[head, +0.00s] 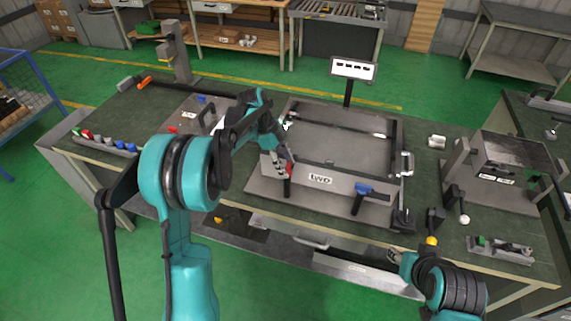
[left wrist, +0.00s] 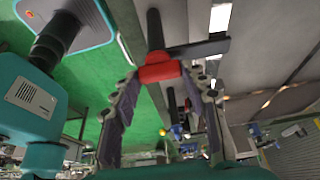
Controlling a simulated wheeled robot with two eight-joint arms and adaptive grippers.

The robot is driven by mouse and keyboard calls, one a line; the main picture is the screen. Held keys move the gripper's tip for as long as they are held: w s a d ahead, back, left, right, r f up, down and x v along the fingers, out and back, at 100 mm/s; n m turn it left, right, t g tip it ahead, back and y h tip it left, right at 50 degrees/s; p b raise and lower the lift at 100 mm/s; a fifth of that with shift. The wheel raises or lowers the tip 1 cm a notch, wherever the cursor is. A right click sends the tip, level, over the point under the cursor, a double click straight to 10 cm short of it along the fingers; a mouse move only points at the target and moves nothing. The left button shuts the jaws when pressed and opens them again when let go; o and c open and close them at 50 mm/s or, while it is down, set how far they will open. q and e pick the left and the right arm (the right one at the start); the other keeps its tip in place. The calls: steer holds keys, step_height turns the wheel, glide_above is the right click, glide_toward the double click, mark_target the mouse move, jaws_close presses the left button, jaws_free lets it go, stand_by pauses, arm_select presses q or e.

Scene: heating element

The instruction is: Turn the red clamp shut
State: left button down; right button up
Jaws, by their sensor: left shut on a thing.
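The red clamp (head: 290,169) is at the front left of the flat grey fixture (head: 345,146) on the workbench, on top of a dark post. My left gripper (head: 281,164) is at the red clamp and partly covers it. In the left wrist view the red clamp (left wrist: 160,72) sits between the fingertips of my left gripper (left wrist: 163,84), which are closed on it. A dark bar extends from the red part there. My right gripper (head: 398,258) is low at the bench's front edge, away from the clamp; its fingers are too small to read.
A blue clamp (head: 362,190) stands on the fixture's front right. A small sign (head: 354,69) rises behind the fixture. A grey press-like stand (head: 510,160) is on the right of the bench. Several coloured buttons (head: 105,142) line the left edge.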

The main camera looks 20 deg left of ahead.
stand_by(0.3)
arm_select(q)
steer(key=c, duration=0.8)
jaws_free()
steer(key=v, duration=1.2)
steer(key=shift+w, duration=0.1)
steer(key=shift+d, duration=0.1)
